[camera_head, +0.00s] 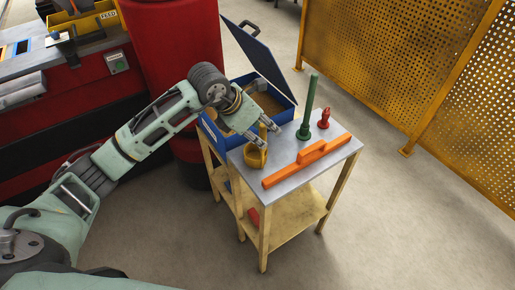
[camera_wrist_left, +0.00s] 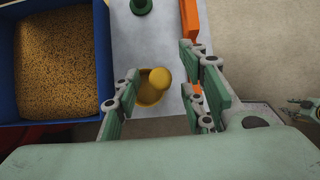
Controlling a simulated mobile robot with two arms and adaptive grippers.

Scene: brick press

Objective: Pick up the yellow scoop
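The yellow scoop (camera_head: 255,157) stands on the grey top of the small table (camera_head: 240,157), at its left front side, with its handle pointing up. In the left wrist view the scoop (camera_wrist_left: 152,92) shows between the finger pairs, with its round handle end towards the camera. My left gripper (camera_head: 268,133) is open, with its fingers at the scoop's handle; no firm contact shows. It also shows in the left wrist view (camera_wrist_left: 166,85), with a wide gap between the fingers. A small green-and-grey part at the right edge of that view may be my right gripper (camera_wrist_left: 304,105).
Yellow mesh fencing (camera_head: 400,55) is at right.

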